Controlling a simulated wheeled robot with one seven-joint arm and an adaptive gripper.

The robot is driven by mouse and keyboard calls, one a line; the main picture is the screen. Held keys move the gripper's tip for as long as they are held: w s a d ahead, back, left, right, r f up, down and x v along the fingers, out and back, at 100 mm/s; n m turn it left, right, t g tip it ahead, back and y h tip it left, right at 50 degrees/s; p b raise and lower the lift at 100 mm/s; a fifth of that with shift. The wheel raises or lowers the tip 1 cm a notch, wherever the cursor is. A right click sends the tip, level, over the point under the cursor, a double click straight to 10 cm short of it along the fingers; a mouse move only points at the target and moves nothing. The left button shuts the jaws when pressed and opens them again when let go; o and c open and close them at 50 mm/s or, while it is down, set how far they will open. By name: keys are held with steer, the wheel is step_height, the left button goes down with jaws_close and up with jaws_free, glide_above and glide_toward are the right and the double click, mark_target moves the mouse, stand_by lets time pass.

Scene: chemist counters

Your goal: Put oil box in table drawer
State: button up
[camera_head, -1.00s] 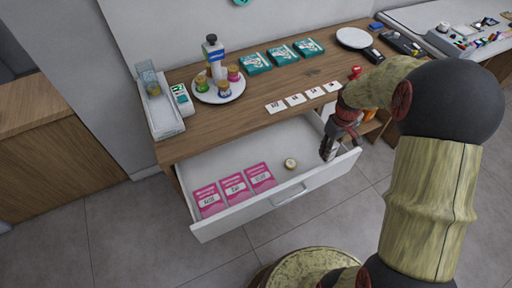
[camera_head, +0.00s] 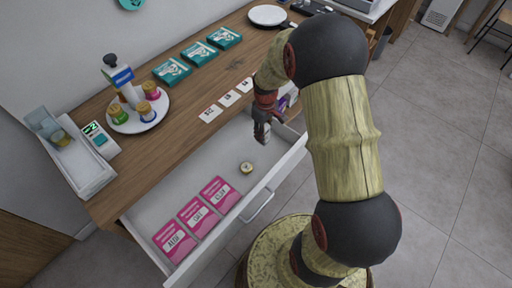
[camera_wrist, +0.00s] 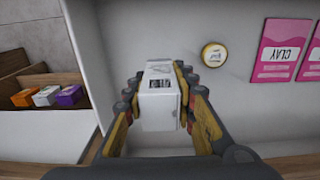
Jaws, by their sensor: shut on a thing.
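The table drawer (camera_head: 212,165) is pulled open under the wooden table and also shows below my gripper in the wrist view (camera_wrist: 225,105). My gripper (camera_head: 262,132) is over the drawer's right part. In the wrist view my gripper (camera_wrist: 160,85) is shut on a small white box (camera_wrist: 159,115) with dark print on top. I take it for the oil box; its name is not readable. In the head view the box is mostly hidden by the fingers. Its height above the drawer floor is hard to tell.
Pink cards (camera_head: 198,216) and a small round jar (camera_head: 246,168) lie in the drawer, left of my gripper. Orange, white and purple boxes (camera_wrist: 44,96) stand on a shelf beside the drawer. The drawer floor near the back is clear.

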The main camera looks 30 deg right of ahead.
step_height(320, 180, down, 8)
steer(key=shift+r+b, duration=0.15)
steer(key=shift+b, duration=1.05)
steer(key=o, duration=1.1)
